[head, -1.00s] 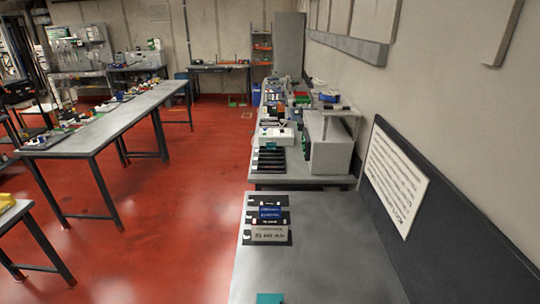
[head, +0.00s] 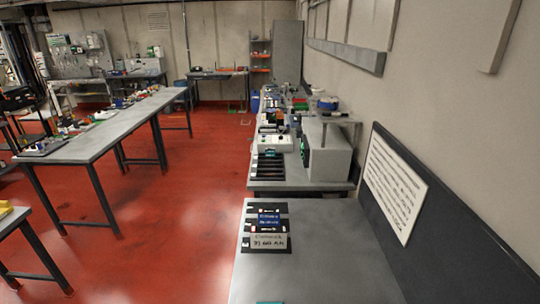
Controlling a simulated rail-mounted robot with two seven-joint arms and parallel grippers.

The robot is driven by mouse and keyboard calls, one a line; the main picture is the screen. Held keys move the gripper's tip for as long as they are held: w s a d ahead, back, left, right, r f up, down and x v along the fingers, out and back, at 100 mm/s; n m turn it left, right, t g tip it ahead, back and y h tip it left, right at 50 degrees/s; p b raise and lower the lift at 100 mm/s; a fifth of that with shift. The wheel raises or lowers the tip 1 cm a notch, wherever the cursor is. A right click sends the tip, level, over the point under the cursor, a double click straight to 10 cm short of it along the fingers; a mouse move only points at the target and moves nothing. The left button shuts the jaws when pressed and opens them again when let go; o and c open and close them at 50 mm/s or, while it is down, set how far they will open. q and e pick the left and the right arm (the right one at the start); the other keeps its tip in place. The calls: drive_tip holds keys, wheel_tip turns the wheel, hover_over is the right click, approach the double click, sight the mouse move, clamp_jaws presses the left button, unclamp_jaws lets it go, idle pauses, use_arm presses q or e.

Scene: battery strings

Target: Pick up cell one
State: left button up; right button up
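On the near grey bench, a dark tray (head: 246,241) holds a blue block (head: 268,220) with light lettering and a pale grey block (head: 268,242) with dark lettering in front of it. Small white and dark parts sit around the blue block. I cannot tell which piece is cell one, as the labels are too blurred to read. Neither of my grippers is in view.
The near bench (head: 330,260) is bare right of the tray. A teal thing (head: 270,302) shows at the bottom edge. Behind, another bench carries a slotted black rack (head: 268,167), a white device (head: 275,143) and a grey box (head: 329,152). Red floor (head: 160,220) lies open left.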

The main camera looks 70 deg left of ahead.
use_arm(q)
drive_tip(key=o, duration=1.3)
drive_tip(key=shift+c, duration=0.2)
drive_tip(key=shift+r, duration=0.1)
